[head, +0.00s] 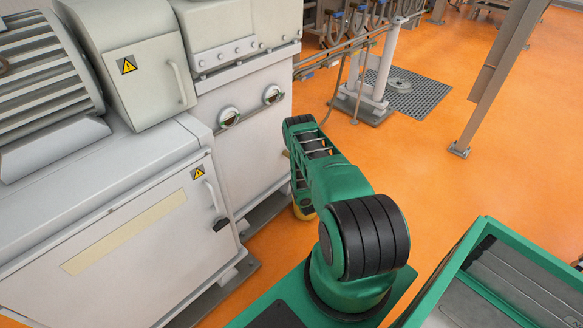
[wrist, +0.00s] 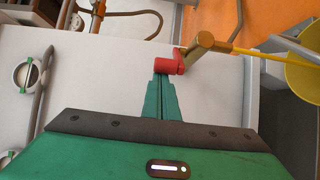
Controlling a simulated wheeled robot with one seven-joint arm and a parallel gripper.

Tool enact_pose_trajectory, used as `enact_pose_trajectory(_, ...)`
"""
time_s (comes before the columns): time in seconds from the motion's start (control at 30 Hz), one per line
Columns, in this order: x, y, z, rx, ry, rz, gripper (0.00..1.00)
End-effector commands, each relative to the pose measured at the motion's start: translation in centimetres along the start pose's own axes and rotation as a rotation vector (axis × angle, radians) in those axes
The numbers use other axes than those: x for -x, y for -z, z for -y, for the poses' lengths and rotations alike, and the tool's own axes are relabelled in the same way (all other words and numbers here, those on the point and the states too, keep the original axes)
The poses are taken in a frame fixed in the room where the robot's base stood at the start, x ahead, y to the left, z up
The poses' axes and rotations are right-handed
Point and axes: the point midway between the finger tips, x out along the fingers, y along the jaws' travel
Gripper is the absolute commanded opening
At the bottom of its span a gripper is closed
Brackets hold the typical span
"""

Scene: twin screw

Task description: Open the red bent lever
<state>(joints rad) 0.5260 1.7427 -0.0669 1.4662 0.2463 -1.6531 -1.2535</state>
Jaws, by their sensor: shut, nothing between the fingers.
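The red bent lever (wrist: 170,65) shows in the upper middle of the wrist view, joined to a brass-coloured valve piece (wrist: 203,44). My gripper (wrist: 162,76) is shut, its green fingers together and empty. Its fingertips appear right at the near side of the lever; I cannot tell whether they touch it. In the head view my green arm reaches toward the side of the white machine and hides the lever and the gripper tip.
The white machine (head: 257,155) has two round ports (head: 228,117). A yellow rod (wrist: 262,57) runs right from the valve toward a yellow round part (wrist: 304,78). A curved brown pipe (wrist: 135,14) lies beyond the fingers. Orange floor (head: 440,150) is open to the right.

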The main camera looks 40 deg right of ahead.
Motion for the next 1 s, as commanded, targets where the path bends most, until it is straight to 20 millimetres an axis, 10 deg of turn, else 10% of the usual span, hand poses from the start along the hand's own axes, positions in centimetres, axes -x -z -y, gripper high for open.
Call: enact_pose_trajectory(1.0,-0.3,-7.4,-0.4,0.009,-0.005,0.000,0.00)
